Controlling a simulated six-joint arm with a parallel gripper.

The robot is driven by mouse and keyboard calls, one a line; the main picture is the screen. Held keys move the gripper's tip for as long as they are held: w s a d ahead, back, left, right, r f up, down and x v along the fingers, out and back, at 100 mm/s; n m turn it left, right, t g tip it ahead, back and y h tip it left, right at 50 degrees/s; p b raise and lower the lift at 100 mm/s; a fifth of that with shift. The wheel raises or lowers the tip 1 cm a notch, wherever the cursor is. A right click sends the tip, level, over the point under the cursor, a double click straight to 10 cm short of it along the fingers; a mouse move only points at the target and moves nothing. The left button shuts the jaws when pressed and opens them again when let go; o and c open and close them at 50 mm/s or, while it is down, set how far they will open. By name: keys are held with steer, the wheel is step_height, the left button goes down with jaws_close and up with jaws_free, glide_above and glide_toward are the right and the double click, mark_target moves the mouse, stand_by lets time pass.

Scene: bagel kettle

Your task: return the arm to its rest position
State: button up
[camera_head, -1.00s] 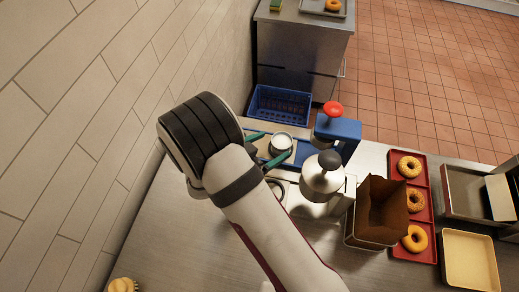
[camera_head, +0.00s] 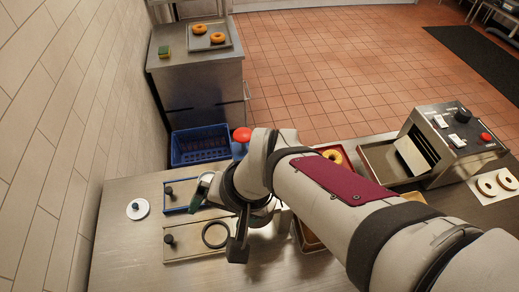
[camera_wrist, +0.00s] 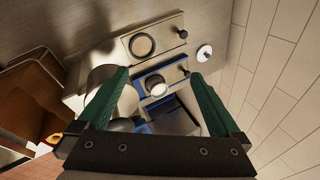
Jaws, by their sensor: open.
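My arm reaches in from the lower right of the head view, bent over the steel counter (camera_head: 135,250). My gripper (camera_wrist: 160,73) has its two green fingers spread wide apart in the wrist view, with nothing held between them. Beyond the fingers in the wrist view is a blue-edged station with a round white-topped piece (camera_wrist: 156,87). A plate with a ring (camera_wrist: 142,45) and a black knob lies farther off. I cannot tell the fingers' height above them.
A small white disc with a black knob (camera_head: 138,209) lies at the counter's left, near the tiled wall. A blue crate (camera_head: 200,145) stands behind. A back counter holds a bagel tray (camera_head: 209,36).

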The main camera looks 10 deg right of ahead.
steer(key=s+d+m+g+h, duration=0.1)
steer(key=s+d+g+h, duration=0.1)
steer(key=s+d, duration=0.6)
steer(key=shift+s+g, duration=0.4)
steer(key=shift+s, duration=0.8)
